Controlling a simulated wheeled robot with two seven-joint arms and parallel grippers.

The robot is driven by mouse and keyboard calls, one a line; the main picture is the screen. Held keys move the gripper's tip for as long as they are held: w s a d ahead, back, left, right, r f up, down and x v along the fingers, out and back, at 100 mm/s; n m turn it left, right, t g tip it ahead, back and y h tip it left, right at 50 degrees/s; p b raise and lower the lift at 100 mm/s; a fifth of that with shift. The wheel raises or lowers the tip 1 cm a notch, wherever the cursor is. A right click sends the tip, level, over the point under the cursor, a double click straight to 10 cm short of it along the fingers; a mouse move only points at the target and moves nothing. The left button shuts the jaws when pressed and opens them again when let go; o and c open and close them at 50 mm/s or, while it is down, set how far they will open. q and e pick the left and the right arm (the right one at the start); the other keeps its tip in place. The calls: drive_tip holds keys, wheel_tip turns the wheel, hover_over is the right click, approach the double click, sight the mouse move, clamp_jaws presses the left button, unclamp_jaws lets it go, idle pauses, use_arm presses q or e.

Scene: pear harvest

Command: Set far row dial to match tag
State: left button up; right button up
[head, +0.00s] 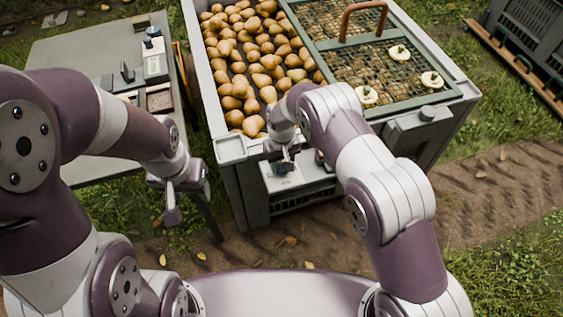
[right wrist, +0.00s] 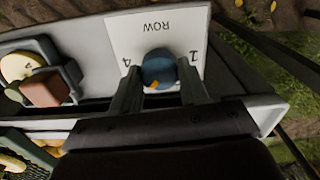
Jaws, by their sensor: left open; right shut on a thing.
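A blue round dial (right wrist: 157,64) with an orange mark on its lower-left edge sits on a white plate (right wrist: 160,28) reading ROW, upside down in the right wrist view. A 4 stands left of the dial and another digit, probably a 1, right of it. My right gripper (right wrist: 158,84) is shut on the dial, one finger on each side. In the head view, the white plate (head: 276,182) is on the front of the pear bin, and my right gripper (head: 287,160) is over it. My left gripper (head: 186,196) is open and empty, left of the bin.
The grey bin (head: 231,150) holds many pears; a green mesh lid (head: 335,45) with a brown handle and several pale discs covers its right part. A grey table (head: 85,60) with small devices stands left. A pale disc (right wrist: 18,67) and reddish block (right wrist: 47,88) show beside the plate.

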sight(282, 164)
drive_tip(key=m, duration=0.5)
drive_tip(key=shift+w+m, duration=0.1)
drive_tip(key=shift+m, duration=2.3)
drive_tip(key=o, duration=1.1)
drive_tip(key=shift+d, duration=0.1)
drive_tip(key=shift+c, duration=0.2)
wheel_tip(282, 164, up, 13)
drive_tip(key=p, duration=0.1)
drive_tip(key=shift+f, duration=0.1)
